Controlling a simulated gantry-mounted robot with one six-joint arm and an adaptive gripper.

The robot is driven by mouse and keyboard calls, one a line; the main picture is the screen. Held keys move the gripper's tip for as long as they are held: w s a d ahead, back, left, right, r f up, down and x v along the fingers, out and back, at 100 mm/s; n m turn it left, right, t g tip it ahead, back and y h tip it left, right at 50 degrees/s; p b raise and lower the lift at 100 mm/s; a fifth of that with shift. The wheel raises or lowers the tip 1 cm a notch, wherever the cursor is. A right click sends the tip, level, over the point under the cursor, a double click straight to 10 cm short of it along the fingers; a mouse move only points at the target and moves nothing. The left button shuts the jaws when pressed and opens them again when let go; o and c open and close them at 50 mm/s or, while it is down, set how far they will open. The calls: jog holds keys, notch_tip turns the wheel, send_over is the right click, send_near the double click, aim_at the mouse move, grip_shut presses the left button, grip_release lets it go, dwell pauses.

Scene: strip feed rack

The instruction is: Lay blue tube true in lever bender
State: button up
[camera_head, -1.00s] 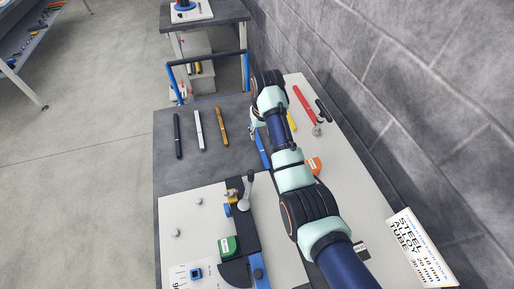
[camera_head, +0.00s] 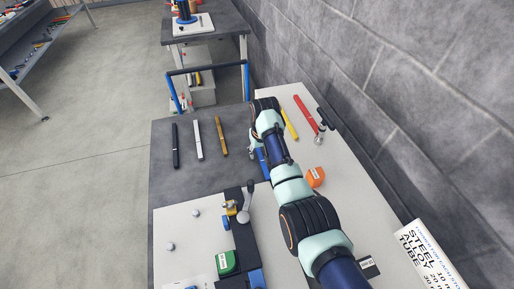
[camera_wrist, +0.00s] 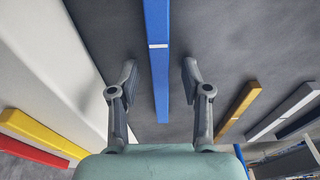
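The blue tube (camera_head: 262,163) lies on the dark part of the bench, partly hidden by my arm. In the wrist view, the blue tube (camera_wrist: 157,60) runs lengthwise between my fingers and has a white band across it. My gripper (camera_wrist: 160,80) is open, with one finger on each side of the tube and a gap on both sides. In the head view my gripper (camera_head: 252,148) is mostly hidden behind my arm. The lever bender (camera_head: 244,232) stands at the bench front, with a grey ball-ended lever and a dark base.
Black (camera_head: 175,146), white (camera_head: 198,139) and orange-brown (camera_head: 222,136) tubes lie left of my arm. Yellow (camera_head: 289,124) and red (camera_head: 305,113) tubes lie right of it. A green block (camera_head: 227,262) sits beside the bender, an orange tape measure (camera_head: 315,177) right of my arm.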

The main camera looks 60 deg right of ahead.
grip_shut()
notch_tip(320, 180, up, 20)
jog(key=p, duration=0.5)
